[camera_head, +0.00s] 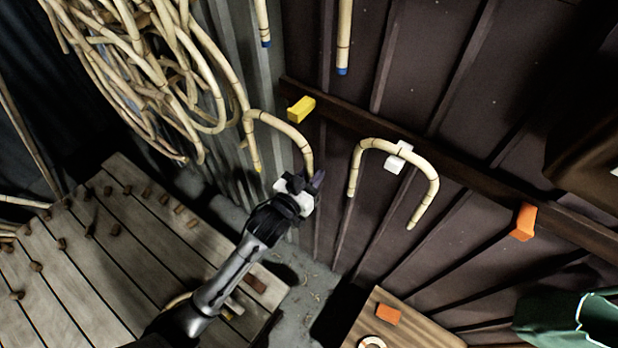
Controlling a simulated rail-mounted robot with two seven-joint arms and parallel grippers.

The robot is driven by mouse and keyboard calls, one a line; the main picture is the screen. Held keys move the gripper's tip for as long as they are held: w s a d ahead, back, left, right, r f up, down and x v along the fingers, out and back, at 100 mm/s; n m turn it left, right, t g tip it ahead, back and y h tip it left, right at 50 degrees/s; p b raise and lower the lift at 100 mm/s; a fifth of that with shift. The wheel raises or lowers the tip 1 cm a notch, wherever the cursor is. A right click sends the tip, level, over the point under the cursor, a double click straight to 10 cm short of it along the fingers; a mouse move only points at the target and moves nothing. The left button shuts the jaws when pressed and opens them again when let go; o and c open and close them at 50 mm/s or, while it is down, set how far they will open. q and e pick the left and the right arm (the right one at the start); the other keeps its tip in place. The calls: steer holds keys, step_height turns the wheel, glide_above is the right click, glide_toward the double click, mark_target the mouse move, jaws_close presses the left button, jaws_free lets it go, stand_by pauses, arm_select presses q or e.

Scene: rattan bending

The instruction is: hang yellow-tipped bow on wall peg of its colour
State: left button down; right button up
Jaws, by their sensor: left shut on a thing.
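The yellow-tipped bow (283,127) is a bent rattan arch with a yellow end at its left leg. My left gripper (304,185) is shut on the lower part of its right leg and holds it up in front of the wall, legs down. The far tip is hidden by the gripper. The yellow peg (301,109) sticks out of the dark wall rail just above the bow's right shoulder. The bow's curve passes below and left of the peg; I cannot tell whether they touch. My right gripper is out of view.
Another bow (420,164) hangs on the white peg (398,158). An orange peg (524,222) is bare. Blue-tipped rattan legs (343,45) hang at the top. Rattan coils (170,60) crowd the upper left. A pegged wooden table (90,265) and a crate (410,325) stand below.

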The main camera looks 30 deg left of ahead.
arm_select(q)
steer(key=w+b, duration=0.1)
steer(key=w, duration=0.2)
steer(key=w+d+b, duration=0.1)
steer(key=w+b, duration=0.1)
steer(key=w+f+b, duration=0.1)
steer(key=w+b, duration=0.1)
steer(key=w, duration=0.1)
steer(key=shift+w+d, duration=0.15)
steer(key=shift+w, duration=0.2)
steer(key=shift+w+f, duration=0.1)
steer(key=shift+w, duration=0.05)
steer(key=shift+f, duration=0.1)
stand_by(0.8)
steer(key=c, duration=0.9)
jaws_free()
steer(key=s, duration=0.4)
steer(key=s+a, duration=0.1)
steer(key=s, duration=0.4)
steer(key=s+a, duration=0.1)
steer(key=s, duration=0.3)
steer(key=shift+s, duration=0.3)
